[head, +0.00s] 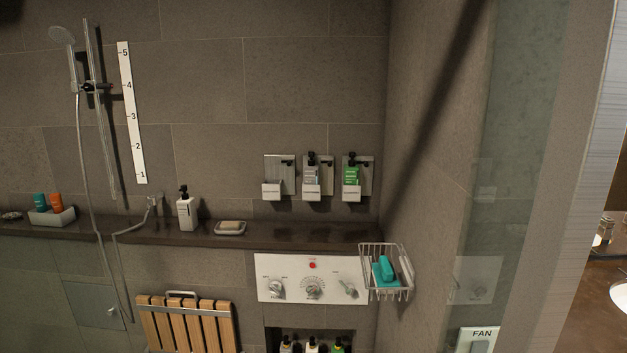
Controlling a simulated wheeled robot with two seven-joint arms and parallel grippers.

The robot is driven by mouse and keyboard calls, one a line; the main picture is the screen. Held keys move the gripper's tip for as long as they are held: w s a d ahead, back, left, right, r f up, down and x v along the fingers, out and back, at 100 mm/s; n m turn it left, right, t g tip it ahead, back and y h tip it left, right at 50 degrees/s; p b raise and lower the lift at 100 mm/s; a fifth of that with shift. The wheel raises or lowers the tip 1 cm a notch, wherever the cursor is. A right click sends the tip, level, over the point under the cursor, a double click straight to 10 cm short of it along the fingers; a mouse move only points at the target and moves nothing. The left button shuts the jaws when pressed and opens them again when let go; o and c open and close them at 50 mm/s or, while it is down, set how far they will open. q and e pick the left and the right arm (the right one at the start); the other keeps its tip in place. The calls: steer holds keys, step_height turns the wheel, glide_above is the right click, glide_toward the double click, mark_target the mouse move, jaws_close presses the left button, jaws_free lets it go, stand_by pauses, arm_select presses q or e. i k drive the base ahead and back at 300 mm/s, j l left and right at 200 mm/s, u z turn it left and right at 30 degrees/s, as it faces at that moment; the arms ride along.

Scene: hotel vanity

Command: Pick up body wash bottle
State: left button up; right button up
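Several bottles are in the head view, and their labels are too small to read, so I cannot tell which is the body wash bottle. A white pump bottle (187,212) with a black top stands upright on the dark ledge. A grey bottle (311,174) and a green bottle (351,173), both with black pumps, sit upright in wall holders. The wall holder (279,178) to their left has no bottle in it. Several more bottles (312,346) stand in a low niche, cut off by the bottom edge. Neither of my grippers is in view.
The dark ledge (300,239) also carries a soap dish (230,228) and a grey tray (52,216) with small orange and teal bottles. A wire basket (385,284) with teal items juts from the right corner. A shower hose (85,170) hangs left; a folded slatted seat (186,325) is below.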

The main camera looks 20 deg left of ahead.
mark_target(311, 170)
steer(key=k+j+u, duration=0.15)
steer(key=j, duration=0.2)
steer(key=k+j+u, duration=0.2)
steer(key=j, duration=0.15)
steer(key=i+j+u, duration=0.1)
steer(key=i+j, duration=0.15)
steer(key=i, duration=2.15)
